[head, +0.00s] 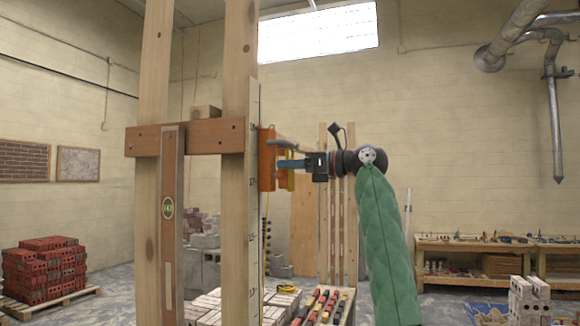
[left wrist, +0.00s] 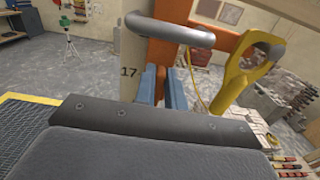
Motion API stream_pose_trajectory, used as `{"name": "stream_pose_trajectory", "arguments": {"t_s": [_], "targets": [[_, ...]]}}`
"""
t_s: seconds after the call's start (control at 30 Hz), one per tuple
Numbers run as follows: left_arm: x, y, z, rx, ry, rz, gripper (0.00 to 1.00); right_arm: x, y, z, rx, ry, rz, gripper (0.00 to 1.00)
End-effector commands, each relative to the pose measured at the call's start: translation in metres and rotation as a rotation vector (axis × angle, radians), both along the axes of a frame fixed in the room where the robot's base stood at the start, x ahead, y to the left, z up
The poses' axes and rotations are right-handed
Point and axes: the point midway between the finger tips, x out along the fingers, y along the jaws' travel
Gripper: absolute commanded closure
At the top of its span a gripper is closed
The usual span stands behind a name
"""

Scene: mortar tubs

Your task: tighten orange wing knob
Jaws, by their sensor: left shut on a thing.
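An orange clamp (head: 267,160) sits at the edge of the right wooden post (head: 238,85), beside a pale measuring staff (head: 254,210). My left gripper (head: 303,163) reaches it from the right at the same height. In the left wrist view, the blue fingers of my left gripper (left wrist: 162,88) are shut on an orange part (left wrist: 160,54), which looks like the wing knob. The fingers and the wrist housing hide much of it. A grey bent bar (left wrist: 170,27) passes just above the fingers, and a yellow loop (left wrist: 242,75) hangs to the right. My right gripper is not in view.
A spirit level (head: 168,230) stands upright against the left post. A wooden crosspiece (head: 190,137) joins the posts. Brick stacks (head: 45,262) stand on a pallet at left, and a workbench (head: 480,244) is at right. A yellow cord (left wrist: 190,75) hangs near the fingers.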

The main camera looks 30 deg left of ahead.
Motion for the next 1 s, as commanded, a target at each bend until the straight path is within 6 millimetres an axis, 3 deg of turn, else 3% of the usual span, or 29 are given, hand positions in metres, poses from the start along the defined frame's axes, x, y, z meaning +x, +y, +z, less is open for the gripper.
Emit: {"name": "stream_pose_trajectory", "arguments": {"t_s": [0.57, 0.7, 1.0], "targets": [[0.008, 0.001, -0.004, -0.075, 0.311, -0.003, 1.0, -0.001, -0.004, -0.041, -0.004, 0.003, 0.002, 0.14], [0.011, 0.002, -0.005, -0.099, 0.411, -0.002, 1.0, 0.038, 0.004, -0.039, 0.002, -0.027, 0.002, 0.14], [0.017, 0.004, -0.009, -0.161, 0.675, -0.003, 1.0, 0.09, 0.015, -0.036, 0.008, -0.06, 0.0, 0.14]]}}
